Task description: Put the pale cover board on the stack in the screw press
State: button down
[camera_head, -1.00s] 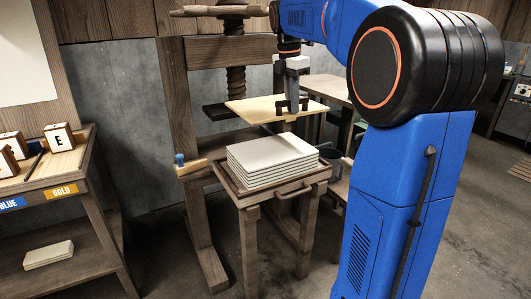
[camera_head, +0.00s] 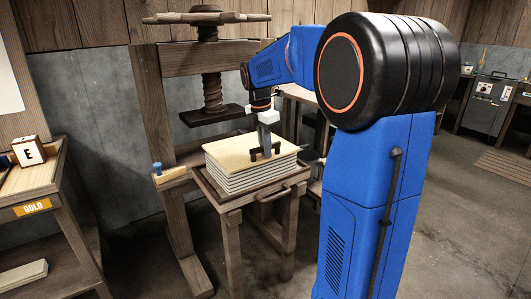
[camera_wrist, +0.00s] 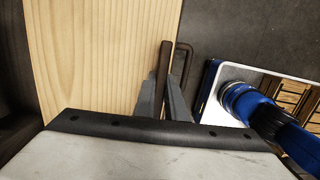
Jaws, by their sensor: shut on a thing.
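The pale cover board (camera_head: 236,149) lies level over the stack of white sheets or boards (camera_head: 235,178) on the screw press bed. It appears to rest on the stack or just above it; I cannot tell if they touch. The press's dark platen (camera_head: 213,115) hangs from the wooden screw (camera_head: 212,88) above and behind the board.
The press tray (camera_head: 222,194) has a handle at its front. A blue-topped peg (camera_head: 157,168) stands on a ledge at the left. A bench with a block marked E (camera_head: 29,151) stands at the far left. Open floor lies in front.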

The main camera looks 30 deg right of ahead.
jog(key=shift+f, duration=0.65)
jog(key=c, duration=1.8)
grip_release()
jog(key=shift+f, duration=0.1)
jog(key=r, duration=0.3)
jog(key=a+r, duration=0.1)
jog(key=r, duration=0.7)
jog(key=shift+a, duration=0.15)
jog(key=shift+s+a+r, duration=0.1)
jog(key=shift+r, duration=0.45)
